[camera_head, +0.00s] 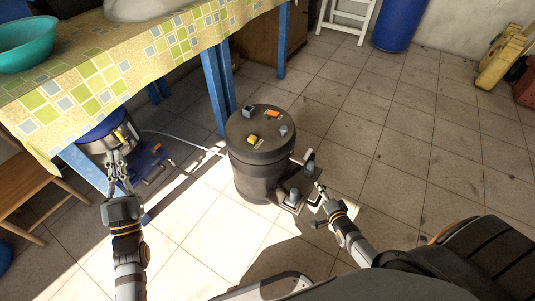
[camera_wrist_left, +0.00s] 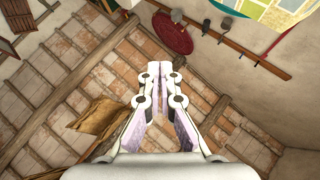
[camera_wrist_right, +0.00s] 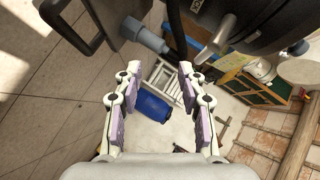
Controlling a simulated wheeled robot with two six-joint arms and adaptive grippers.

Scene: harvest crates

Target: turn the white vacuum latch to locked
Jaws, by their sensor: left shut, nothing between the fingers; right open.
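A dark cylindrical drum (camera_head: 262,165) stands on the tiled floor in the head view. A small white lever (camera_head: 303,158) sticks out at its right side and may be the vacuum latch; its lock position is too small to tell. In the right wrist view a pale lever (camera_wrist_right: 217,38) shows on the dark body beyond my fingertips. My right gripper (camera_head: 319,191) is open and empty, low at the drum's right, beside the grey fittings; it also shows in the right wrist view (camera_wrist_right: 158,85). My left gripper (camera_head: 118,165) is shut and empty, beside a dark pot; its fingers meet in the left wrist view (camera_wrist_left: 160,72).
Grey fittings (camera_head: 293,197) stick up at the drum's lower right. The pot (camera_head: 100,146) has a blue top. A table with a checked cloth (camera_head: 130,62) fills the upper left, its blue leg (camera_head: 214,92) behind the drum.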

